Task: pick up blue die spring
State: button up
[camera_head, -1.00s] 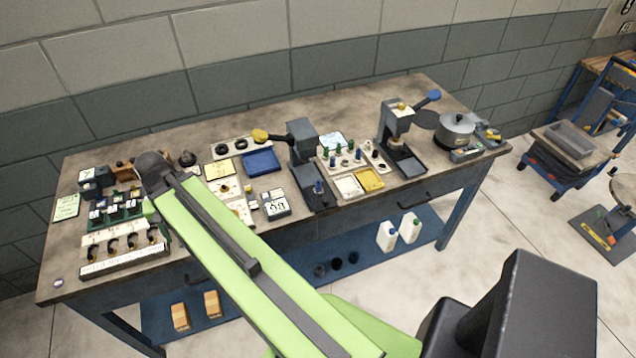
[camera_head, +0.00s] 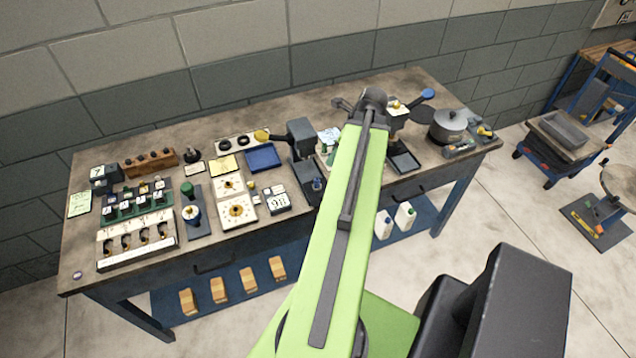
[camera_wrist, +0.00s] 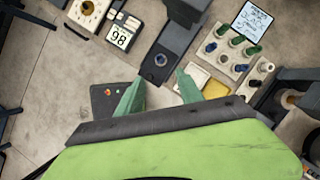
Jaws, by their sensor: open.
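My gripper (camera_wrist: 160,80) is open and empty, with its two green fingers spread in the wrist view. A small blue cylinder, which may be a die spring, stands on the dark base of a press (camera_wrist: 172,42); this blue piece (camera_wrist: 160,60) appears just beyond my fingertips. The same piece (camera_head: 317,184) shows in the head view, left of my arm. A pale rack (camera_wrist: 236,52) with several green and blue pieces lies right of the fingers. Two bluish pieces there, one near the left (camera_wrist: 211,47) and one at the right (camera_wrist: 265,66), could also be springs. My arm hides most of the rack in the head view.
A yellow tray (camera_wrist: 215,89) lies close to the right finger. A second press (camera_head: 403,158) and a grey pot (camera_head: 448,124) stand on the bench to the right. A blue tray (camera_head: 262,158) and a number display (camera_head: 277,203) lie to the left.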

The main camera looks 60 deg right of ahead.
jog(key=b, duration=1)
send_near(317, 179)
jog(key=x, duration=0.4)
jog(key=shift+f, duration=0.4)
jog(key=shift+w+f, duration=0.25)
jog(key=shift+r, duration=0.1)
jog(key=b+x, duration=0.5)
jog(key=shift+s+f, duration=0.1)
jog(key=shift+f, duration=0.15)
jog(key=shift+a+r, duration=0.1)
jog(key=shift+r, duration=0.1)
grip_shut()
